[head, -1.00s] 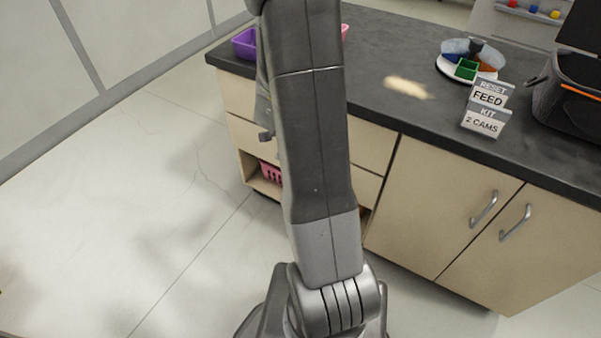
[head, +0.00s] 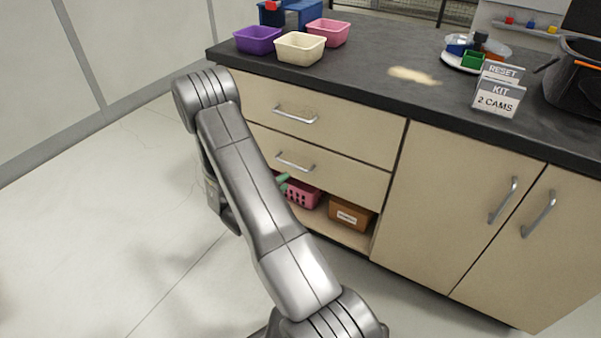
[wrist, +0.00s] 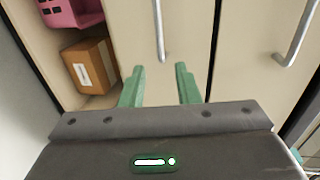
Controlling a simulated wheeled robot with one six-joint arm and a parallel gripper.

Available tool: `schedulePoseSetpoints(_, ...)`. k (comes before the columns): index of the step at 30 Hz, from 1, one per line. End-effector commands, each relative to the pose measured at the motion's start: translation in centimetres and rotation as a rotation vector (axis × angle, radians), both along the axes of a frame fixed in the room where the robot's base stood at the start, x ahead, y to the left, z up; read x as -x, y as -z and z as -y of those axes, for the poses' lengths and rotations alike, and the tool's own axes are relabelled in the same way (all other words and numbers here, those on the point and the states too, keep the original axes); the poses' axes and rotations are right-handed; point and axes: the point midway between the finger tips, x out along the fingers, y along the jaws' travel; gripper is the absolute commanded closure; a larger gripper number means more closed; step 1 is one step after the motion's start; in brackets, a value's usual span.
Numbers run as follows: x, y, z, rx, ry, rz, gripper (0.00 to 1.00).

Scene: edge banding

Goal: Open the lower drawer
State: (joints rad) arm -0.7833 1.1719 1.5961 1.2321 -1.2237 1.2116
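The lower drawer (head: 345,177) is a closed beige front under the upper drawer (head: 350,131). Its horizontal metal handle (head: 295,162) is in plain view. My gripper (head: 284,181) shows only a green fingertip beside my arm, just below that handle in the picture. In the wrist view, turned sideways, my gripper (wrist: 160,78) has its two green fingers apart with nothing between them. The lower drawer's handle (wrist: 159,30) lies just beyond the fingertips, in line with the gap between them. I cannot tell the remaining distance to the drawer front.
Below the drawers, an open shelf holds a pink basket (head: 303,194) and a brown box (head: 349,213). Cupboard doors (head: 480,210) with handles are at the right. Bins and signs stand on the dark counter (head: 370,60). The floor at left is clear.

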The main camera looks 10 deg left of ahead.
Motion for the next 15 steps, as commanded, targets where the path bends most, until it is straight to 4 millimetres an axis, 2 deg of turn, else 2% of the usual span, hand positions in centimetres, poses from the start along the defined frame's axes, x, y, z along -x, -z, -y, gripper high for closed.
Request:
schedulePoseSetpoints(9, -6.3, 1.6, 2.5, -0.001, 0.003, -0.001, 0.71)
schedulePoseSetpoints(15, -9.3, 2.2, 3.5, 0.0, 0.0, 0.0, 0.71)
